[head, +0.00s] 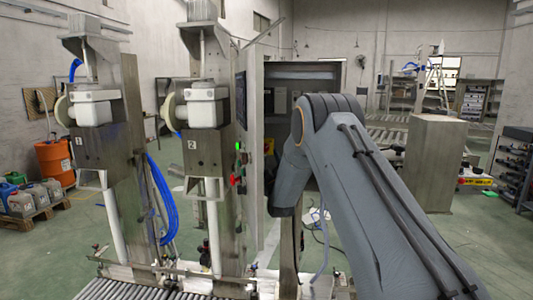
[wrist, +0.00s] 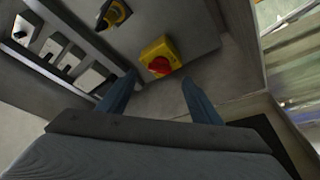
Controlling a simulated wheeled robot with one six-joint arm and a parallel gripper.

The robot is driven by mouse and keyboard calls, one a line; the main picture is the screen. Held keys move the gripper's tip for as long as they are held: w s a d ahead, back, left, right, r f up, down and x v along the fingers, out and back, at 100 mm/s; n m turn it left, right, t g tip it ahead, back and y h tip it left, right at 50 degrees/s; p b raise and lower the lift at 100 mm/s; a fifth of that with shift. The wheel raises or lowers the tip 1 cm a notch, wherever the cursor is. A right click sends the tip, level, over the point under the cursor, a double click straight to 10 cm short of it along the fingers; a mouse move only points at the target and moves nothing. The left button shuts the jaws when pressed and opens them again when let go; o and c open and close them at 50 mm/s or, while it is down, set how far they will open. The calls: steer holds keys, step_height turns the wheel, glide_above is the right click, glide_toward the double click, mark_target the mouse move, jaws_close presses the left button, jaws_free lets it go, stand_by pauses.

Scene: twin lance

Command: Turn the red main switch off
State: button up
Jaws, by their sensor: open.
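The red main switch (wrist: 159,66) is a red knob on a square yellow base (wrist: 154,49), mounted on a grey panel, in the upper middle of the wrist view. My gripper (wrist: 159,79) is open and empty. Its two blue-grey fingers stand apart, one lower left and one lower right of the switch, with the knob showing between and beyond their tips. I see no contact. My gripper is hidden there.
A second yellow device with a black handle (wrist: 115,13) sits on the panel left of the switch. In the head view, the cabinet's open door (head: 254,130) and the filling machine (head: 205,150) stand left of my arm.

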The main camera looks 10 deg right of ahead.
mark_target(266, 149)
steer(key=shift+p+x, duration=1.05)
steer(key=shift+x, duration=2.5)
steer(key=c, duration=1.1)
